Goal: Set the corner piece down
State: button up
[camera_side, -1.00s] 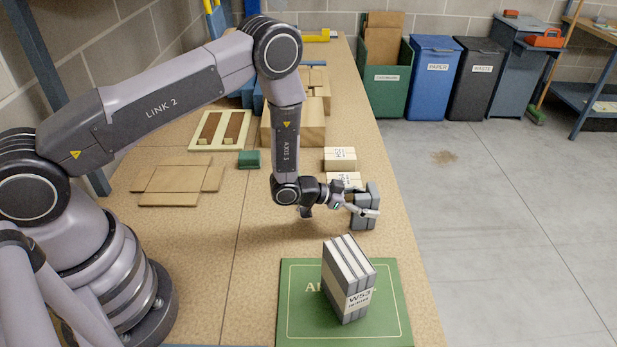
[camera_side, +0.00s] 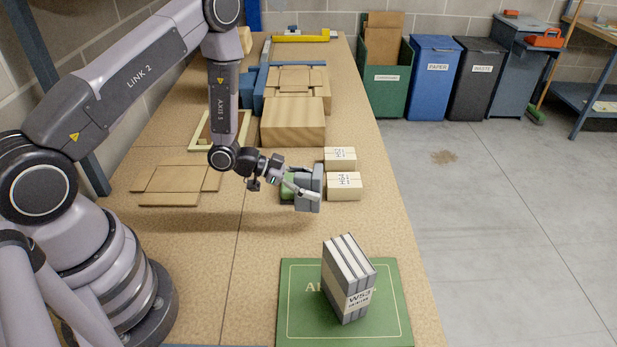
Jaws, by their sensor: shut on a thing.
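A grey blocky piece (camera_side: 309,189), which I take for the corner piece, is held in my gripper (camera_side: 298,188). My gripper is shut on it from the left, with a light finger across its near side. The piece is above the table, left of two small cream boxes. A green patch (camera_side: 287,187) shows between the gripper and the grey piece; I cannot tell what it belongs to. The fingertips are partly hidden by the piece.
A grey and white stack labelled W53 (camera_side: 348,280) stands on a green mat (camera_side: 298,325) in front. Two cream boxes (camera_side: 340,158) (camera_side: 344,187) stand to the right. Flat cardboard (camera_side: 178,180) lies left, a large cardboard box (camera_side: 293,122) behind. The table between mat and gripper is clear.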

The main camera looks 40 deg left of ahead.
jog(key=s+a+m+g+h, duration=0.25)
jog(key=s+a, duration=0.25)
jog(key=s, duration=0.7)
jog(key=shift+y, duration=0.35)
jog(key=shift+s+d+f, duration=0.1)
jog(key=shift+f, duration=1.05)
jog(key=shift+s+f, duration=0.1)
jog(key=shift+f, duration=1.05)
jog(key=shift+f, duration=0.1)
jog(key=o, duration=0.8)
jog(key=shift+c, duration=0.2)
jog(key=v, duration=1.2)
jog(key=shift+w, duration=0.1)
